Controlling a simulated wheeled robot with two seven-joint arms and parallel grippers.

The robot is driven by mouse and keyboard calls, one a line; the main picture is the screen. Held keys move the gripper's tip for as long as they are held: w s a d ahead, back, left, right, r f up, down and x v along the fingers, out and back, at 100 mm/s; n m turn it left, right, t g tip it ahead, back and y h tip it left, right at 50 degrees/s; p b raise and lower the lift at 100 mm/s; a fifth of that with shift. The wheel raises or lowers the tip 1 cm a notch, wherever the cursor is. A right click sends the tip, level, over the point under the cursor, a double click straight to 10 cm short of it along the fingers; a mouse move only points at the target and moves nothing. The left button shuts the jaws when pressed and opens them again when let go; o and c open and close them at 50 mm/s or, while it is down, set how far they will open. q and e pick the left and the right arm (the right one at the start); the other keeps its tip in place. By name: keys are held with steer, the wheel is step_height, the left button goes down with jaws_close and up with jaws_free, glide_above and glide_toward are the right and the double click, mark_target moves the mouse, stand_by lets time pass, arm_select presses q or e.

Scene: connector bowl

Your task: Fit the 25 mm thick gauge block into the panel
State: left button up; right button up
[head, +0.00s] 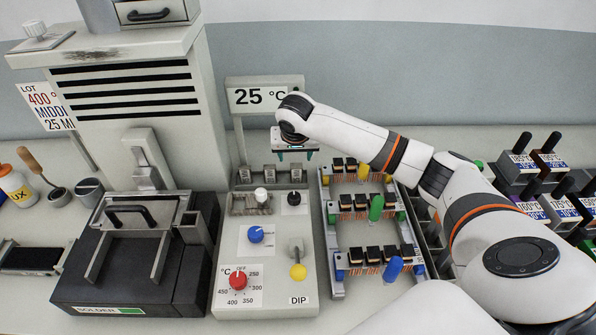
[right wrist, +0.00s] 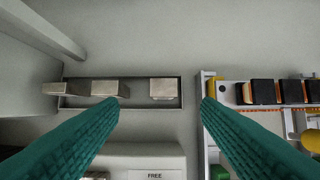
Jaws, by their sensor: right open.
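Three small pale metal blocks stand in a row behind the grey control panel (head: 310,262): the left block (head: 245,175), the middle block (head: 270,173) and the right block (head: 296,172). Their markings are too small to read, so I cannot tell which is 25 mm thick. In the right wrist view the left block (right wrist: 62,88), middle block (right wrist: 107,88) and right block (right wrist: 163,88) lie along a dark shallow tray (right wrist: 140,105). My right gripper (head: 295,153) is open and empty above the right block, its teal fingers (right wrist: 161,102) spread either side of it. My left gripper is not seen.
A rack (head: 325,210) of connectors stands close right of the panel. A sign reading 25 °C (head: 262,95) stands behind the blocks. A dark solder unit (head: 130,290) is on the left. A partly hidden lot sign (head: 45,105) shows 400° and 25.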

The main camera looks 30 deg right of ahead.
mark_target(297, 167)
steer(key=x, duration=0.3)
steer(key=shift+f, duration=0.1)
steer(key=x, duration=0.2)
steer(key=p+x, duration=0.1)
steer(key=x, duration=0.1)
steer(key=shift+s+d+f, duration=0.1)
steer(key=shift+d+f, duration=0.15)
steer(key=shift+f, duration=0.2)
steer(key=shift+d+f, duration=0.1)
steer(key=shift+f, duration=0.2)
steer(key=shift+r, duration=0.1)
steer(key=c, duration=0.5)
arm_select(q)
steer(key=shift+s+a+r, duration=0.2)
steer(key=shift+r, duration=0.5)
arm_select(e)
jaws_close()
